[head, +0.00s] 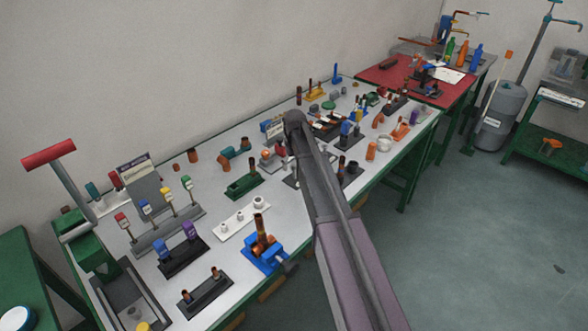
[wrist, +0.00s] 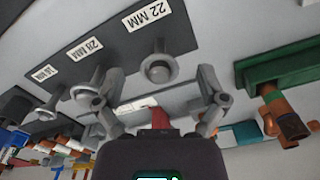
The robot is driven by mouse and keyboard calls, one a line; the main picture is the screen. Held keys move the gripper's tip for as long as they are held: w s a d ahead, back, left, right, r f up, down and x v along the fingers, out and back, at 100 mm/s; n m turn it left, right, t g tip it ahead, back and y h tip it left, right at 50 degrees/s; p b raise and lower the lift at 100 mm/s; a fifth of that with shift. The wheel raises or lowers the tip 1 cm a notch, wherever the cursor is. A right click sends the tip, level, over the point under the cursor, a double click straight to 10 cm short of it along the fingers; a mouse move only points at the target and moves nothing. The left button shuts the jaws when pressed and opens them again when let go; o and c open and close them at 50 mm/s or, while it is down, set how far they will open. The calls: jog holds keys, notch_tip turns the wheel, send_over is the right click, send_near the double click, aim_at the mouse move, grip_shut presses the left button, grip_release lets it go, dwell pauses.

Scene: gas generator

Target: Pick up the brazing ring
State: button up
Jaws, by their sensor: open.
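In the wrist view, my gripper (wrist: 161,75) is open, with one finger on each side of the picture's middle. Between the fingertips, in the picture, is a round grey peg with a wider rim (wrist: 158,68), beside the 22 MM label (wrist: 146,14). I cannot tell whether this rim is the brazing ring, or how far it is from the fingers. Two similar pegs (wrist: 89,92) (wrist: 47,109) stand by the other labels on the same dark board (wrist: 180,35). In the head view my arm hides the gripper and the area around it.
A green holder (wrist: 280,66) with copper-coloured fittings (wrist: 290,122) lies to the right in the wrist view. In the head view, the pale bench (head: 215,222) is crowded with racks and fittings. A blue vise (head: 264,254) stands near its front edge. A red-topped bench (head: 390,78) is beyond.

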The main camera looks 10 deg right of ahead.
jog(key=c, duration=0.8)
jog(key=shift+r, duration=0.2)
notch_tip(320, 180, up, 4)
jog(key=p, duration=0.4)
jog(key=shift+s+r+p, duration=0.1)
jog(key=shift+r+p, duration=0.05)
jog(key=shift+p, duration=0.2)
jog(key=s, duration=1)
jog(key=s+d, duration=0.1)
jog(key=s, duration=0.4)
jog(key=shift+s+r+p, duration=0.4)
